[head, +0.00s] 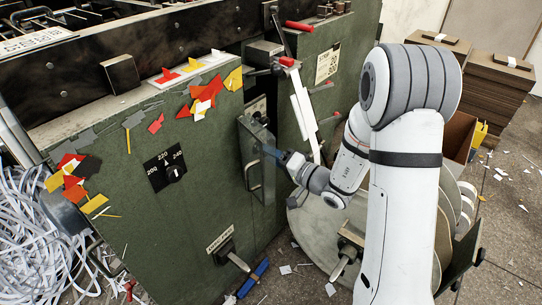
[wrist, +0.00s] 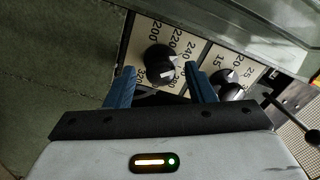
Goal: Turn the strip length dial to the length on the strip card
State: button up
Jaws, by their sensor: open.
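In the wrist view, a round black dial (wrist: 160,58) with white marks sits on a cream plate with numbers including 200, 220, 240 and 320. I cannot tell its exact setting. My gripper (wrist: 158,72) is open, its blue fingers either side of the dial's lower part in the picture; contact is not clear. In the head view, my gripper (head: 272,153) is at the open green door (head: 257,157), which largely hides the dials behind it. A pale card (head: 328,64) with printed numbers is on the machine's upper right; its text is too small to read surely.
A second black dial (wrist: 230,77), marked 15, 20 and 25, is close beside the right finger. Another dial on a black plate (head: 166,170), marked 200, 220 and 240, is on the machine's front. Levers with red grips (head: 299,26) stand above.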

jog(key=shift+w+a, duration=0.2)
jog(key=shift+a, duration=0.1)
jog(key=shift+c, duration=0.4)
jog(key=c, duration=0.9)
